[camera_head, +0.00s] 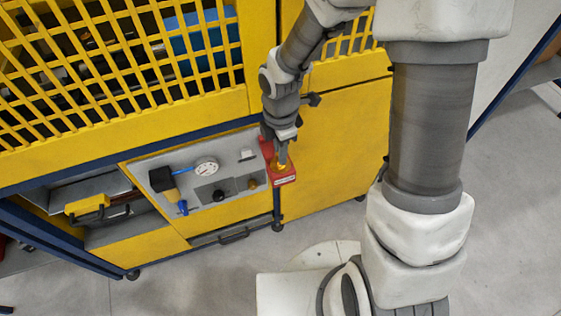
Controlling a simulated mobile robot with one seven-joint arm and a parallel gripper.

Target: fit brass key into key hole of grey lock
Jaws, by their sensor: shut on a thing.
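My gripper (282,158) points down over a small red box (284,178) at the right end of the grey panel. A small yellow-brass piece (281,167), which looks like the brass key, shows right at the fingertips. The gripper is shut on it. It is too small to tell the key's shape or tilt, or whether it touches the red box. I cannot make out a grey lock or its key hole for certain. The fingers and wrist cover part of the red box.
A yellow mesh guard (110,75) rises behind. Open floor (230,260) lies in front.

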